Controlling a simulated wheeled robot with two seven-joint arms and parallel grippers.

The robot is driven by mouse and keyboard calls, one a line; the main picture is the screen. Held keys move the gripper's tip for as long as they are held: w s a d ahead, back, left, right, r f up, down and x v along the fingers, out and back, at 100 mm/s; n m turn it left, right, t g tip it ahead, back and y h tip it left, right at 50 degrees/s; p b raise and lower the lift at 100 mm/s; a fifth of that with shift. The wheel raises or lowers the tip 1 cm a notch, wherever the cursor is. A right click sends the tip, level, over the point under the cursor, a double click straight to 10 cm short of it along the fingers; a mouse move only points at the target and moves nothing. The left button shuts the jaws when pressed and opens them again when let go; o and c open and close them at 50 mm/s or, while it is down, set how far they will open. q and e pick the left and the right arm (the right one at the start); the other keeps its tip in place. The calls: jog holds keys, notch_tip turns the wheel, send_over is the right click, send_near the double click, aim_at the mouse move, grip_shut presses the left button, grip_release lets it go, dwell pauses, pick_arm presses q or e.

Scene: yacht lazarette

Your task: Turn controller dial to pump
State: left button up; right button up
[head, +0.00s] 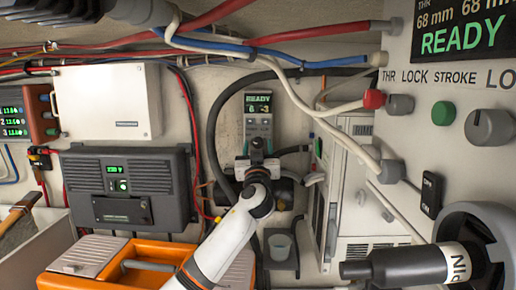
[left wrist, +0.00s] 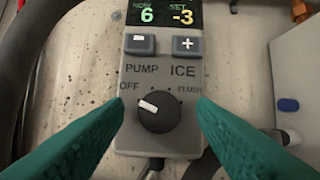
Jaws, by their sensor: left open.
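The controller (head: 258,115) is a tall grey unit on the back wall, with a lit READY display at its top. In the left wrist view its round black dial (left wrist: 160,113) is in clear sight below the PUMP and ICE labels, with OFF at left and FLUSH at right. The dial's white mark points up and left, toward the OFF side. My left gripper (head: 257,152) is in front of the controller's lower part. Its teal fingers are open, one each side of the dial, with visible gaps. My right gripper is out of view.
Minus and plus buttons (left wrist: 161,44) sit above the dial. A black hose (head: 216,125) curves left of the controller. A white louvred unit (head: 345,180) stands at right. An orange case (head: 68,275) is at front left.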

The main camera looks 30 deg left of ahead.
pick_arm(q)
jog(key=c, duration=1)
jog(key=shift+a+f+m+t+h, duration=0.1)
jog(key=shift+m+t+h, duration=0.2)
jog(key=shift+m, duration=0.3)
jog(key=shift+m+h+b, duration=0.35)
jog(key=shift+m+h, duration=0.05)
jog(key=shift+m, duration=0.5)
jog(key=m+h, duration=0.1)
jog(key=m, duration=0.2)
jog(key=m+t+h, duration=0.1)
jog(key=m+h, duration=0.1)
jog(key=m, duration=0.1)
jog(key=shift+s+a, duration=0.1)
jog(key=shift+a, duration=0.05)
jog(key=shift+r+m+h, duration=0.2)
jog(key=shift+m+h, duration=0.6)
jog(key=shift+m, duration=1.1)
jog(key=o, duration=1)
jog(key=shift+s, duration=0.1)
